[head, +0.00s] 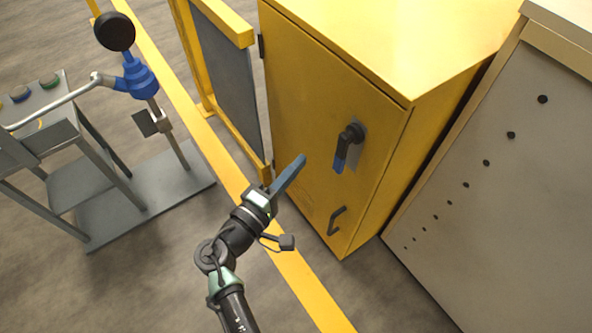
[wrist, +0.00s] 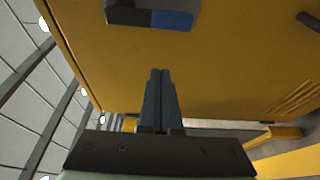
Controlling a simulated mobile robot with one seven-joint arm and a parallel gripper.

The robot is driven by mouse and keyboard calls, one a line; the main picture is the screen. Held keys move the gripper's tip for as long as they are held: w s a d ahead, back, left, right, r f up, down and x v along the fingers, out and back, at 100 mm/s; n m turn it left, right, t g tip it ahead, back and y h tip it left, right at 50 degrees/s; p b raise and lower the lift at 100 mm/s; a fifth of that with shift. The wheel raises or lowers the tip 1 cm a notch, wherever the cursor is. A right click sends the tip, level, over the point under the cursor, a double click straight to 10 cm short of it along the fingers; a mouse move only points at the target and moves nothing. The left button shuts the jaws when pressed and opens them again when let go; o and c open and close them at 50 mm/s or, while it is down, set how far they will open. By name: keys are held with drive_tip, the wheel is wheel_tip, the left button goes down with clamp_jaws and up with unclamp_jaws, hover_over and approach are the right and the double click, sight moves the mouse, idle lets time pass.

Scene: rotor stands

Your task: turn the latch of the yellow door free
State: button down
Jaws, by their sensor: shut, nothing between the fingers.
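The yellow door (head: 303,120) is the front of a tall yellow cabinet and looks closed. Its latch (head: 348,145) is a black handle with a blue end on a grey plate. The handle hangs down, slightly tilted. In the wrist view the latch (wrist: 150,17) shows at the top edge, partly cut off. My gripper (head: 300,160) is in front of the door, to the left of the latch and apart from it. Its long blue-grey fingers are together and empty. In the wrist view the gripper (wrist: 160,75) points at the door (wrist: 240,60) below the latch.
A black pull handle (head: 337,219) sits low on the door. A yellow-framed dark panel (head: 226,62) stands left of the cabinet. A grey perforated cabinet (head: 500,170) stands close on the right. A grey stand with a blue-collared post (head: 140,75) is at the left.

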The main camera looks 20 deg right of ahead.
drive_tip(key=d, duration=0.6)
drive_tip(key=shift+w+d+b, duration=0.2)
drive_tip(key=shift+d+b, duration=0.1)
drive_tip(key=shift+b, duration=0.05)
